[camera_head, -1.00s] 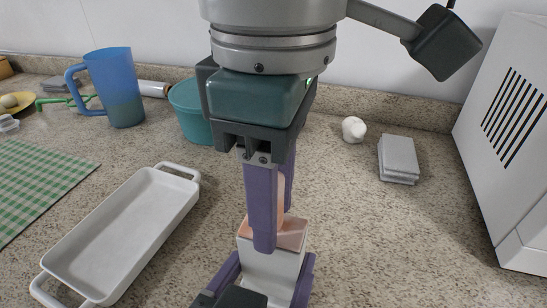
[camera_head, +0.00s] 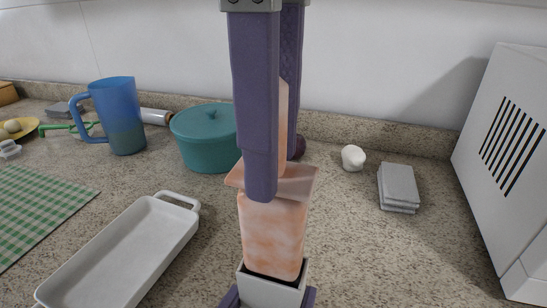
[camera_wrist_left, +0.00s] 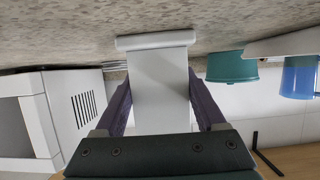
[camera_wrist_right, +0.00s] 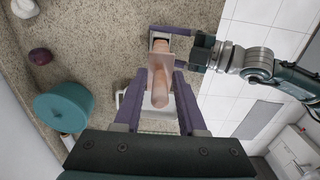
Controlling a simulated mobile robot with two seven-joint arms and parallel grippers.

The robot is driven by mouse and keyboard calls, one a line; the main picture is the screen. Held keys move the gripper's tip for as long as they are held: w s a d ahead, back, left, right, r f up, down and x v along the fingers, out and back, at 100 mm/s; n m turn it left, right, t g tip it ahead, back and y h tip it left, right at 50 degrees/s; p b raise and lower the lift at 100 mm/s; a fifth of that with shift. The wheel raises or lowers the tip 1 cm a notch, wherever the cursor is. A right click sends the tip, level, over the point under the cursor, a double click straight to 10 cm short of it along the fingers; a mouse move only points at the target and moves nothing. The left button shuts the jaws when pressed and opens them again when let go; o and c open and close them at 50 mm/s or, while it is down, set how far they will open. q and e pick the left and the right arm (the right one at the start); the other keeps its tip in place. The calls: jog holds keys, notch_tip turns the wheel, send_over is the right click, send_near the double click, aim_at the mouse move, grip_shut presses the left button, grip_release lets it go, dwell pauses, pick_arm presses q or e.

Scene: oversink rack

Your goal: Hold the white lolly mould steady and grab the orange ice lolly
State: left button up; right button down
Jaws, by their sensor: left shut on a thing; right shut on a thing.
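The orange ice lolly (camera_head: 272,238) is upright, with most of its body showing above the white lolly mould (camera_head: 270,292). Its lower end is at the mould's dark open mouth, and I cannot tell how far inside it sits. My right gripper (camera_head: 278,172) comes from above and is shut on the lolly's handle, just above its flared collar. The handle shows between the fingers in the right wrist view (camera_wrist_right: 160,88). My left gripper (camera_wrist_left: 160,92) is shut on the mould, one finger on each side. In the head view only its fingertips show at the bottom edge.
A white tray (camera_head: 70,270) lies at the left, near a green checked cloth (camera_head: 35,195). A teal pot (camera_head: 203,150) and a blue jug (camera_head: 122,125) stand behind. Grey folded cloths (camera_head: 398,185), a white lump (camera_head: 353,157) and a white appliance (camera_head: 510,170) are at right.

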notch_tip(320, 180, up, 8)
jog(key=shift+r, duration=0.25)
pick_arm(q)
jog(key=o, duration=1.4)
